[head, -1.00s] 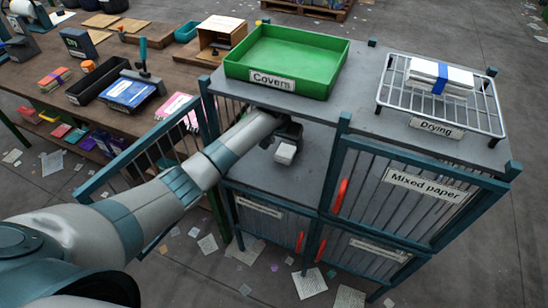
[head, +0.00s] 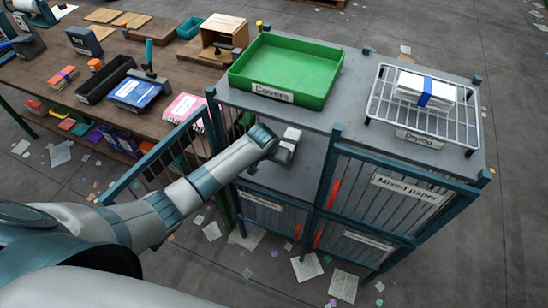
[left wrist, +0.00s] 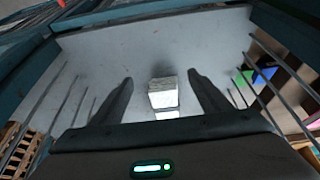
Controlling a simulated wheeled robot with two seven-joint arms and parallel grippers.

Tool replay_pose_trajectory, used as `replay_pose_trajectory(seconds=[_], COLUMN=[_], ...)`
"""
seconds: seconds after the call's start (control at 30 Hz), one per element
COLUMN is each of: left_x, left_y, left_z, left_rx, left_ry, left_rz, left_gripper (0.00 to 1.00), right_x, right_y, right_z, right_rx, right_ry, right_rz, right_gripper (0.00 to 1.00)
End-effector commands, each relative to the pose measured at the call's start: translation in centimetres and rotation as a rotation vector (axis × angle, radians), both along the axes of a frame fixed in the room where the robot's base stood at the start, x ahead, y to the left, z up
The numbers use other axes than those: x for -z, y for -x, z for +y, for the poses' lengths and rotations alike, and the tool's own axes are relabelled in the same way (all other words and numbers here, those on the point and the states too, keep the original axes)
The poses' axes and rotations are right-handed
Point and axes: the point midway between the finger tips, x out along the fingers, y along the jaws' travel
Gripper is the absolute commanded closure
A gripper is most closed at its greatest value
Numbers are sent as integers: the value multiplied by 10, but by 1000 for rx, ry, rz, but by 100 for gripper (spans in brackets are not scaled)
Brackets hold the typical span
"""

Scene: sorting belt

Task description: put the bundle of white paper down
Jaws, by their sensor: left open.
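A small white bundle of paper (head: 292,134) lies on the grey surface of the open bay beside the mixed paper compartment. In the left wrist view the white bundle (left wrist: 162,92) lies between my two spread fingers, with gaps on both sides; a brighter white part shows at its near end. My left gripper (head: 285,153) is open, close to the bundle at its near side, and partly hidden by its own wrist; its fingers (left wrist: 160,95) show clearly in the left wrist view. My right gripper is not in view.
A green tray (head: 325,88) labelled Covers and a wire drying rack (head: 466,128) with a blue-banded white stack (head: 426,90) stand on the cabinet top (head: 352,112). Railings (head: 165,160) flank the bay. A brown workbench (head: 60,100) with tools and books stands left.

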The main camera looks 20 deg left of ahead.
Motion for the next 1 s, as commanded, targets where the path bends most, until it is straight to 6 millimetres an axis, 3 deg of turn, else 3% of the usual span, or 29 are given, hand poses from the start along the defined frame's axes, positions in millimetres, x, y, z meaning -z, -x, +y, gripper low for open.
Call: replay_pose_trajectory(seconds=[0.77,1.0], left_x=[1,7], left_y=[9,38], left_z=[-1,-17], left_rx=[3,38], left_ry=[1,13], left_rz=[1,10], left_gripper=[30,30], right_x=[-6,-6], right_y=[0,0], right_z=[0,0], right_rx=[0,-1], right_ry=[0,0], right_rz=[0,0], right_gripper=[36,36])
